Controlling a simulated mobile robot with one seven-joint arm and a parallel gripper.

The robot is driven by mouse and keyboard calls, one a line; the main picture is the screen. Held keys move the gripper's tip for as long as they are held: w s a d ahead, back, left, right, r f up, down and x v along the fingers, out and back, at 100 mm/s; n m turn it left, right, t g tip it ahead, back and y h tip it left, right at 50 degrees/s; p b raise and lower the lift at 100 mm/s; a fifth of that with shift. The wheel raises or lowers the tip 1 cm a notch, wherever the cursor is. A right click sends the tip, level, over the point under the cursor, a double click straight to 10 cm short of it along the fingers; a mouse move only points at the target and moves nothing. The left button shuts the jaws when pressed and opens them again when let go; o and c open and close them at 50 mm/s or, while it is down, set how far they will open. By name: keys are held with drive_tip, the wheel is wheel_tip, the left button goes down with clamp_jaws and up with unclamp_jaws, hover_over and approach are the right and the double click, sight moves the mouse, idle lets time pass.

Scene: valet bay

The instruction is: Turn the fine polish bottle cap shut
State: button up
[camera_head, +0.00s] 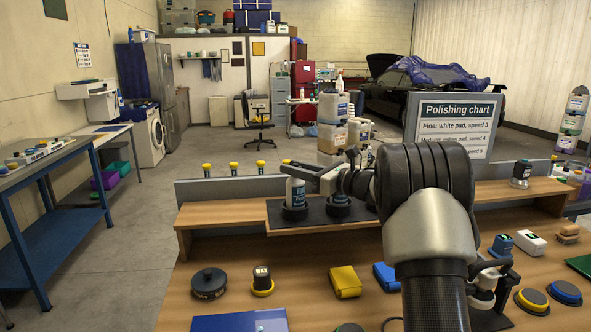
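The fine polish bottle (296,193) is white with a dark blue label, of which "FIN" can be read. It stands upright in a round black holder on a dark mat (318,224) on the raised wooden shelf. My gripper (303,170) reaches in from the right, level, with its fingers at the top of the bottle. The fingers hide the cap, so I cannot tell its position or whether they grip it. A second black round holder (339,204) is just to the right, below my gripper.
The polishing chart (458,121) stands behind the shelf on the right. Several yellow-topped pegs (233,168) line the back panel. On the lower bench are a black round pad (209,283), a yellow block (345,281) and a blue block (386,276). The shelf left of the mat is clear.

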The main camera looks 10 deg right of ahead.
drive_tip(key=shift+c, duration=1.4)
drive_tip(key=shift+f, duration=0.1)
